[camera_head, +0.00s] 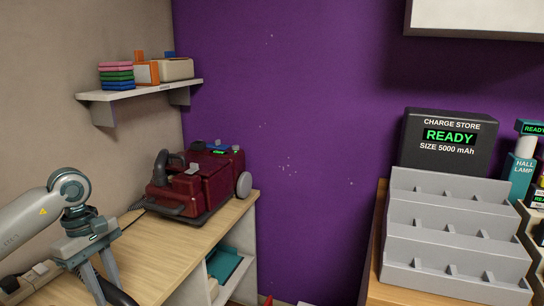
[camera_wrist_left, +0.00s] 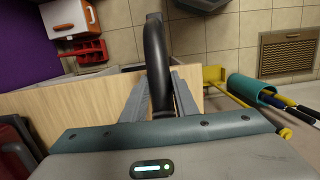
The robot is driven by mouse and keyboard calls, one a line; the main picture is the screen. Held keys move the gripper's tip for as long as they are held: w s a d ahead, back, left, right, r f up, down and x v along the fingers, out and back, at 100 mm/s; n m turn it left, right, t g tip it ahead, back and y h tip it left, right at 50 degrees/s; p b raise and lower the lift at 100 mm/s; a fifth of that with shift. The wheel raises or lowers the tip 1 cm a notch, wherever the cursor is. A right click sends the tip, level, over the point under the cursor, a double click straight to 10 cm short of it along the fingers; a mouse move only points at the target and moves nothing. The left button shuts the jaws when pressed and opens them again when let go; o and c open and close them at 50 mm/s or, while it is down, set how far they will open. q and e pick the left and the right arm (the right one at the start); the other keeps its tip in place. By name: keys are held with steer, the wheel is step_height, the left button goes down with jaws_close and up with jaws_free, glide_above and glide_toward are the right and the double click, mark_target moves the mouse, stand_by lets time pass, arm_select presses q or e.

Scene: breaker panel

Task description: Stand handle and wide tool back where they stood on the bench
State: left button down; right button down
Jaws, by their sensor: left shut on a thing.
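My left gripper (camera_head: 104,287) is low at the left of the head view, over the wooden bench (camera_head: 190,245). It is shut on a black curved handle (camera_head: 122,297), whose lower part is cut off by the frame. In the left wrist view the handle (camera_wrist_left: 153,48) runs between the fingers of my left gripper (camera_wrist_left: 160,90) and curves out beyond them, in front of the bench edge. I cannot tell whether it touches the bench. I cannot make out the wide tool with certainty in either view. My right gripper is not in view.
A dark red machine (camera_head: 200,182) with a black hose stands at the bench's far end. A wall shelf (camera_head: 140,90) hangs above. A charge store (camera_head: 449,142) and grey stepped rack (camera_head: 455,235) stand at right. A teal tube (camera_wrist_left: 245,88) with tools shows in the wrist view.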

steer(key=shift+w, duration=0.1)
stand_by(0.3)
